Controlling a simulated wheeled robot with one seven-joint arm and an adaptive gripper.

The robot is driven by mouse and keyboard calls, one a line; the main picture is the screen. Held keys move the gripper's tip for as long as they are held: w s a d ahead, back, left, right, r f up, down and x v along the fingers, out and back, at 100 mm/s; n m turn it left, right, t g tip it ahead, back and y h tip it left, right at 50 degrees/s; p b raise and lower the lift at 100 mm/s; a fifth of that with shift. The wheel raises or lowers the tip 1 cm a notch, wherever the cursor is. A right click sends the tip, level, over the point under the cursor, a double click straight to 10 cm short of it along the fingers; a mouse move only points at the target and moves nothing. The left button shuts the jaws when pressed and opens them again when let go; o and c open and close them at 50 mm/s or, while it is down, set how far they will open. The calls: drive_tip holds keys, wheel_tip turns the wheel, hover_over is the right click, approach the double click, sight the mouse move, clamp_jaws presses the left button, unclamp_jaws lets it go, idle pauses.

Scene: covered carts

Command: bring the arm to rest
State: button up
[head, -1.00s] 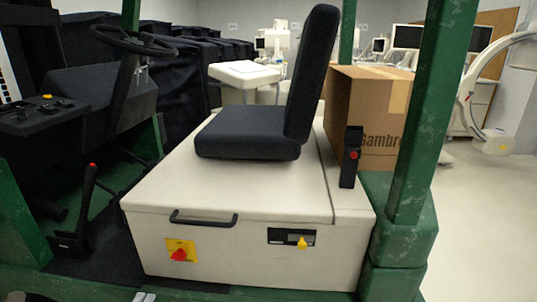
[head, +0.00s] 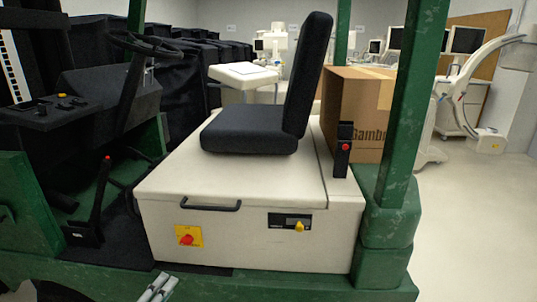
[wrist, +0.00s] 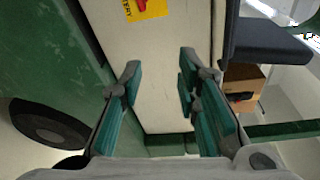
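My gripper (wrist: 160,82) shows in the wrist view with its two teal-padded fingers spread apart. Nothing is between the fingers. Beyond them is the pale side of the vehicle's seat box (wrist: 140,50), with a gap in front of it. A small grey part of my arm end shows at the bottom edge of the head view, in front of the green frame; the rest of the arm is out of that picture.
A green-framed vehicle fills the near space, with a black seat (head: 250,125), a red knob on a yellow plate (head: 188,237), a lever (head: 100,200) and a green post (head: 408,100). A cardboard box (head: 365,115) stands behind. Pale floor (head: 475,220) is open at right.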

drive_tip(key=w+d+r+m+g+h+p, duration=0.1)
drive_tip(key=w+d+r+m+g+h, duration=0.15)
drive_tip(key=d+r+m, duration=0.55)
drive_tip(key=w+d+r+m+g+h+p, duration=0.1)
drive_tip(key=w+d+r+m+g+h, duration=0.25)
drive_tip(key=d, duration=0.65)
drive_tip(key=s+d+r+m+g+y+p, duration=0.1)
drive_tip(key=s+d+r+m+g, duration=0.2)
drive_tip(key=d+r+m, duration=0.3)
drive_tip(key=s+d+r+m+g+y+p, duration=0.1)
drive_tip(key=s+d+r+m+g, duration=0.2)
drive_tip(key=d+m, duration=0.35)
drive_tip(key=s+d+r+m+g+y+p, duration=0.2)
drive_tip(key=s+d+r+m+g+y, duration=0.15)
drive_tip(key=s+d+r+m, duration=0.6)
drive_tip(key=s+d+r+m+t+y+p, duration=0.1)
drive_tip(key=s+d+r+m+y, duration=0.1)
drive_tip(key=s+m, duration=0.5)
drive_tip(key=s+d+r+m+t+y+p, duration=0.1)
drive_tip(key=s+d+r+m+t+y, duration=0.1)
drive_tip(key=s+m, duration=0.6)
drive_tip(key=shift+y+p, duration=0.4)
drive_tip(key=shift+y, duration=0.05)
drive_tip(key=shift+c, duration=0.2)
